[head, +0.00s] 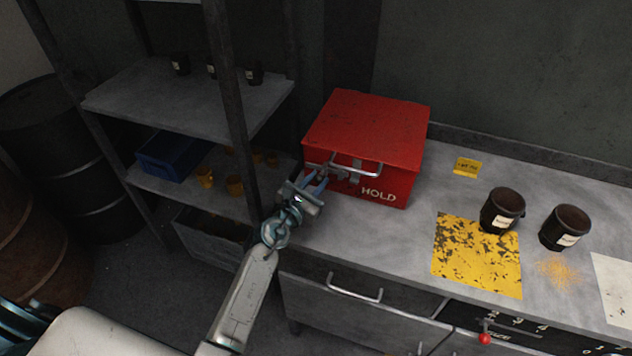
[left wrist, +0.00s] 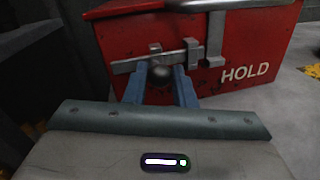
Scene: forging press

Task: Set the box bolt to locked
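The red box (head: 365,130), marked HOLD, stands shut on the bench. Its grey sliding bolt (head: 345,171) is on the front face, left of the lettering. In the left wrist view the bolt bar (left wrist: 128,66) runs through brackets toward an upright grey piece (left wrist: 215,42) at its right. I cannot tell whether the bar's end enters that piece. My right gripper is not in view.
A metal shelf (head: 180,100) stands close on the left. On the bench to the right are a yellow mat (head: 465,262), two dark jars (head: 502,211) (head: 564,228) and a yellow tag (head: 467,167). A drawer handle (head: 354,290) projects below.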

